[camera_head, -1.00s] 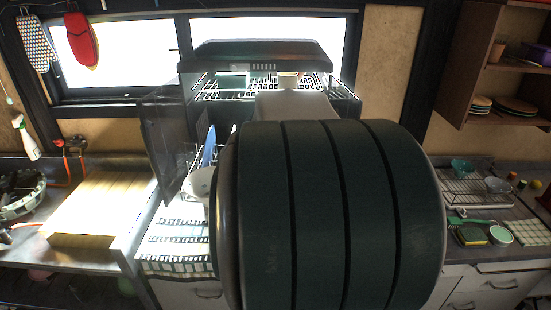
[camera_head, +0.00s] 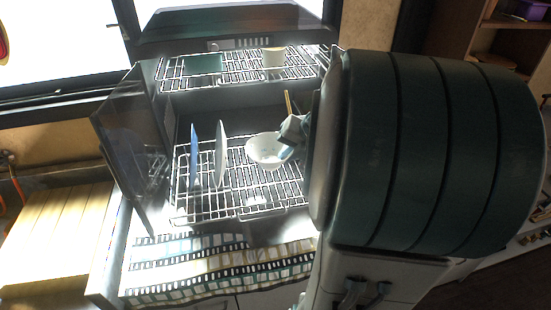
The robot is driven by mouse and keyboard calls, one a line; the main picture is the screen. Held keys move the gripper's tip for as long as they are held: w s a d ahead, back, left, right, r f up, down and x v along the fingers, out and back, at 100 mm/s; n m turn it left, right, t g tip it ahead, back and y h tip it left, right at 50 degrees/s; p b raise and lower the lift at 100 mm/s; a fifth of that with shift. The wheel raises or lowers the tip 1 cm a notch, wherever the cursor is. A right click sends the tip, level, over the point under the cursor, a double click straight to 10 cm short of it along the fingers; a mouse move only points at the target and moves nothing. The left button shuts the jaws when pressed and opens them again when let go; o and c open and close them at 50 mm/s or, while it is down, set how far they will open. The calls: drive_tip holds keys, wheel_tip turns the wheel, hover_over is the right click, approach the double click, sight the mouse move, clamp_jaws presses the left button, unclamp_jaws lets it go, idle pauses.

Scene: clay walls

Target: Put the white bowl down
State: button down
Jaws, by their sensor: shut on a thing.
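The white bowl (camera_head: 264,150) is over the lower wire rack (camera_head: 230,203) of an open dish cabinet, tilted with its inside partly facing me. My gripper (camera_head: 285,146) is at the bowl's right edge and shut on it. The large dark part of my arm hides the right side of the rack and most of the wrist. I cannot tell whether the bowl touches the rack wires.
A blue plate (camera_head: 194,154) and a white plate (camera_head: 220,152) stand upright left of the bowl. The upper rack (camera_head: 228,72) holds a cup (camera_head: 273,57) and a green item (camera_head: 203,63). A dark open door (camera_head: 128,137) stands at left. A patterned towel (camera_head: 215,268) lies in front.

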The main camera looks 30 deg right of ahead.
drive_tip(key=f, duration=0.6)
drive_tip(key=shift+s+d+f+b, duration=0.2)
drive_tip(key=shift+d+f+b, duration=0.05)
drive_tip(key=shift+d+b, duration=0.1)
drive_tip(key=shift+f, duration=0.1)
drive_tip(key=c, duration=1.6)
unclamp_jaws()
drive_tip(key=shift+o, duration=0.2)
